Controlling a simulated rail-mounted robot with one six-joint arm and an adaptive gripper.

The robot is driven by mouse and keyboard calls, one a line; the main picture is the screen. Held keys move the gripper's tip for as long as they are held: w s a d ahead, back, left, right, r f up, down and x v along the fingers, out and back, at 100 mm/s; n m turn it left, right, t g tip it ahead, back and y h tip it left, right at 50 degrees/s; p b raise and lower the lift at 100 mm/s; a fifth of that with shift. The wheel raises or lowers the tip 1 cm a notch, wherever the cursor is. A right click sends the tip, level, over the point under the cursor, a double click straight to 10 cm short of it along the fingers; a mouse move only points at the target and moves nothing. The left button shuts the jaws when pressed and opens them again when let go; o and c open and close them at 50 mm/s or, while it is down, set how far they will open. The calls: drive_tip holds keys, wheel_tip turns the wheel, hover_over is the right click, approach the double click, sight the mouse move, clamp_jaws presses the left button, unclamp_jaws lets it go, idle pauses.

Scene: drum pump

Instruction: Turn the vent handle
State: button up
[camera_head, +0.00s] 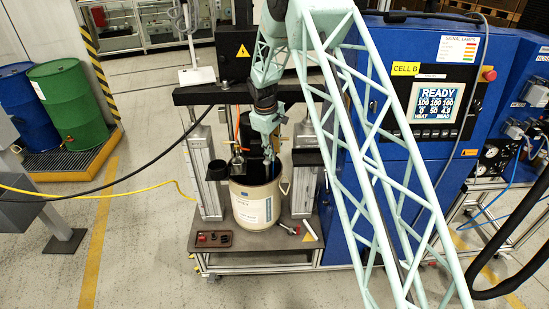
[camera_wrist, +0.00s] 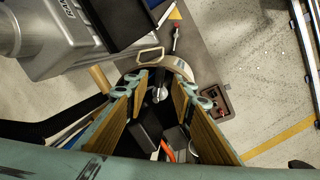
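My gripper (camera_head: 268,148) points down over the open top of the pale pail (camera_head: 256,207) on the pump's base plate. In the wrist view my gripper (camera_wrist: 162,84) has its fingers spread apart, with nothing seen held between them. A small silver rounded part (camera_wrist: 160,93) shows between the fingers, inside or above the pail; I cannot tell if it is the vent handle. An orange-red piece (camera_wrist: 167,150) lies nearer the palm, beside dark parts. The pail's rim (camera_wrist: 183,67) and wire bail show just past the fingertips. My arm and gripper hide much of the pail's inside.
Metal columns (camera_head: 205,180) stand beside the pail. A silver lever with a red end (camera_head: 288,229) lies on the plate, right of a brown tray (camera_head: 214,239). A blue control cabinet (camera_head: 400,165) stands right; a green drum (camera_head: 72,103) stands left. A yellow hose crosses left.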

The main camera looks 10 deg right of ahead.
drive_tip(key=shift+w+d+f, duration=0.15)
drive_tip(key=shift+f, duration=0.7)
drive_tip(key=shift+w+d+f, duration=0.1)
drive_tip(key=shift+f, duration=0.75)
drive_tip(key=shift+c, duration=0.7)
clamp_jaws()
